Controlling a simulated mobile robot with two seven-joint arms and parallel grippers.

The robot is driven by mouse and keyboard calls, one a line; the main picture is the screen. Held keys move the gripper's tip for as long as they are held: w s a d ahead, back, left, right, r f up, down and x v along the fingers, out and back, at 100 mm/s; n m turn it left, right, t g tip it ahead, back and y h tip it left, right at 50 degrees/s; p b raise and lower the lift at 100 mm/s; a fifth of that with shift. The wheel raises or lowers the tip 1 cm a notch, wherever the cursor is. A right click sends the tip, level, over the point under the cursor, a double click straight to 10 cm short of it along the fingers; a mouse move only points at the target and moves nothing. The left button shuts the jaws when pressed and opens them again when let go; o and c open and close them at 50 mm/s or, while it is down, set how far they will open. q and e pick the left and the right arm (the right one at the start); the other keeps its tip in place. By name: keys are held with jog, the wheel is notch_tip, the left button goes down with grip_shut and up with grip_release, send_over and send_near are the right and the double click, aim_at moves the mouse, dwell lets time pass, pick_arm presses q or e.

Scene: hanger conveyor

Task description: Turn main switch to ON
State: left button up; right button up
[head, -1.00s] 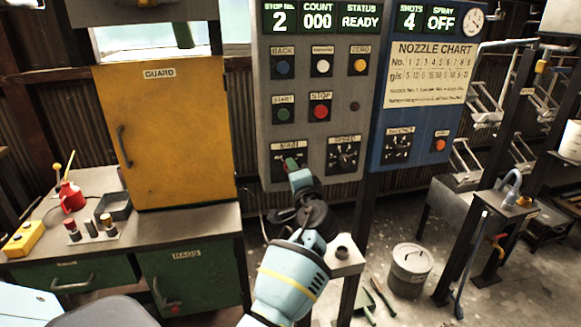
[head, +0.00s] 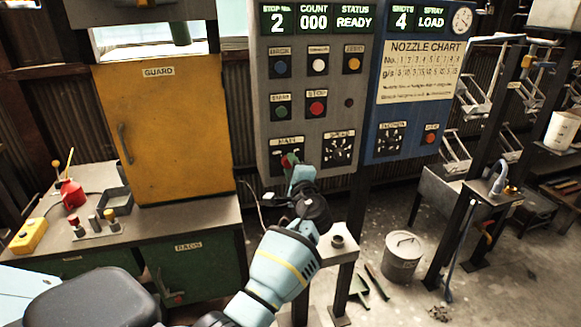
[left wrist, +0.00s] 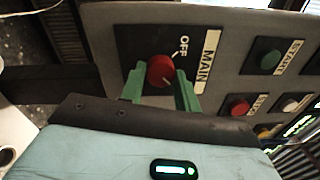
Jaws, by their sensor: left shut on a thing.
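The main switch (head: 289,159) is a red knob on a dark plate marked MAIN, low on the left of the grey control panel (head: 336,92). My left gripper (head: 293,167) reaches it from below and partly hides it. In the left wrist view the green fingers (left wrist: 161,88) are shut on the sides of the red knob (left wrist: 160,71). The word OFF shows on its plate there. A pale mark on the knob points toward the lower right of that picture, away from OFF. Any ON marking is not visible. My right gripper is not in view.
START (head: 281,113) and STOP (head: 317,108) buttons sit above the switch, and a SPEED dial (head: 339,148) is to its right. The blue panel (head: 407,135) reads SPRAY LOAD. A small stand (head: 341,250) is below; a lidded bin (head: 403,257) stands on the floor.

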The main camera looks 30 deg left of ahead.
pick_arm(q)
jog(key=shift+r, duration=0.1)
jog(key=o, duration=1)
jog(key=shift+v, duration=3.85)
